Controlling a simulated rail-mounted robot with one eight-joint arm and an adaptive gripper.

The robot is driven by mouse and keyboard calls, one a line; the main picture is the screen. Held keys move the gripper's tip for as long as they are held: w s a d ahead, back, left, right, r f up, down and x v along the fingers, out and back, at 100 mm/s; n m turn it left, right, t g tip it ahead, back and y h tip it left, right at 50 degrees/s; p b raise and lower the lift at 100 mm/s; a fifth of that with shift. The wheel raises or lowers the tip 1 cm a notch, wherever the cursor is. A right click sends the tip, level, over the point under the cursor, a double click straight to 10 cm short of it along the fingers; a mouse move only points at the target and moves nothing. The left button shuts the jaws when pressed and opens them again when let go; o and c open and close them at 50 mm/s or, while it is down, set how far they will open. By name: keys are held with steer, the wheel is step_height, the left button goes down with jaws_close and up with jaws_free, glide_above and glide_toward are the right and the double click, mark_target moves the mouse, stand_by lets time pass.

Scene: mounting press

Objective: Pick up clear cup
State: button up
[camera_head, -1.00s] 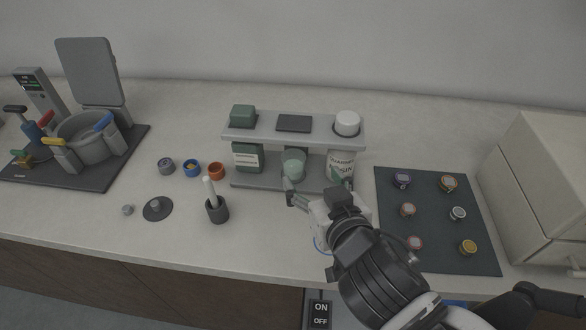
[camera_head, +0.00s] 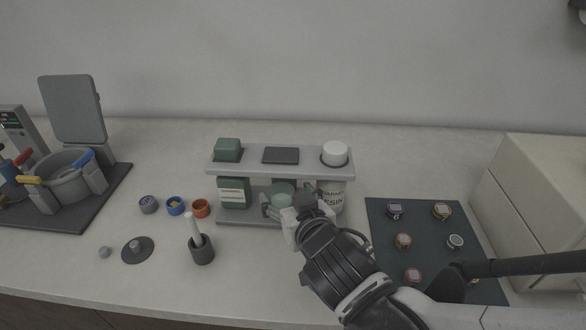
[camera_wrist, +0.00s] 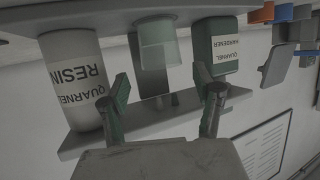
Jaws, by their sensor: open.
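The clear cup (camera_head: 282,188) is a pale green, see-through cup on the lower level of the grey rack (camera_head: 232,217). It stands between the green hardener bottle (camera_head: 233,193) and the white resin bottle (camera_head: 334,196). My gripper (camera_head: 287,196) is open in front of the cup and hides its lower part in the head view. In the wrist view, the scene is upside down and the cup (camera_wrist: 158,45) shows ahead, between the lines of the two open fingers (camera_wrist: 160,82). I see no finger touching it. The resin (camera_wrist: 75,80) and hardener (camera_wrist: 224,46) labels are readable there.
The rack's upper shelf, holding a green lid, a dark plate (camera_head: 281,155) and a white cap (camera_head: 335,153), overhangs the cup. A mortar with pestle (camera_head: 200,248) and small coloured cups stand left. A dark mat (camera_head: 385,255) with several small round pieces lies right.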

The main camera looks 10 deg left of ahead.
mark_target(278, 186)
steer(key=shift+f+b+x, duration=0.2)
steer(key=shift+b+x, duration=0.4)
steer(key=shift+x, duration=1.4)
steer(key=shift+s+a, duration=0.1)
steer(key=c, duration=1.3)
steer(key=shift+r, duration=0.1)
